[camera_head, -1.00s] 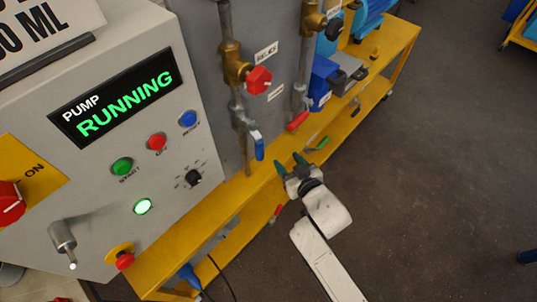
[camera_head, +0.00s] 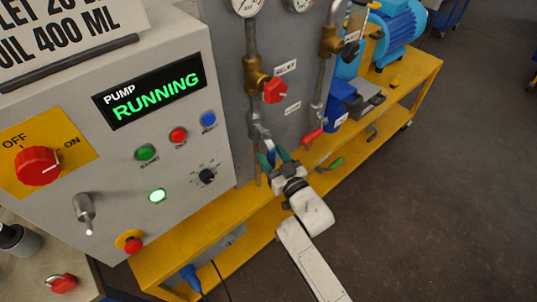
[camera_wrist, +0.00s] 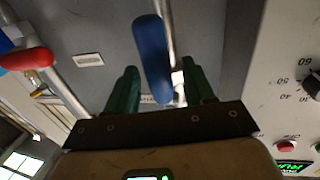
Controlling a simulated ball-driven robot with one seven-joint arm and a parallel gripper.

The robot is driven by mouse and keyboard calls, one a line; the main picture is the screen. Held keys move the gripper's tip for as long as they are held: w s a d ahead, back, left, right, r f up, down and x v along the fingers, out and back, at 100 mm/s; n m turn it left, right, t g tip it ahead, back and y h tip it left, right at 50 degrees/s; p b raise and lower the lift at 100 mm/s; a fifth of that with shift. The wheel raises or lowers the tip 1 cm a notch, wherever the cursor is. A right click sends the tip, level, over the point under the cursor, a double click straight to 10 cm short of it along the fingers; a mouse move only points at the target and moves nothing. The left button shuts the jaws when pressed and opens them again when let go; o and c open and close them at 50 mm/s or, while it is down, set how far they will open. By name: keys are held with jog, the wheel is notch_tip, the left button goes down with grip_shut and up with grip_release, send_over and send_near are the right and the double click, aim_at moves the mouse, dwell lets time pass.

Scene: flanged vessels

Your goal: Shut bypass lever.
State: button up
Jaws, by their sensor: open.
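A blue lever (camera_head: 270,155) sits on the left vertical pipe, below the brass valve, and is partly hidden by my gripper. In the wrist view the blue lever (camera_wrist: 151,58) lies roughly along its pipe, between my two green fingers. My gripper (camera_head: 273,158) is open around or just in front of the blue lever; I cannot tell whether it touches. A red lever (camera_head: 313,134) is on the right pipe; it also shows in the wrist view (camera_wrist: 27,59). A green lever (camera_head: 331,165) is lower on the right. No readable label tells which is the bypass lever.
A control panel (camera_head: 120,165) with a lit RUNNING display (camera_head: 150,92) stands at left. A red valve knob (camera_head: 275,92) sits above the blue lever. A yellow bench frame (camera_head: 190,232) runs below. Open floor (camera_head: 430,200) lies to the right.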

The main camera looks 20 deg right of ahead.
jog(key=shift+w+a+b, duration=0.15)
jog(key=shift+w+b, duration=0.3)
jog(key=shift+w, duration=0.8)
grip_shut()
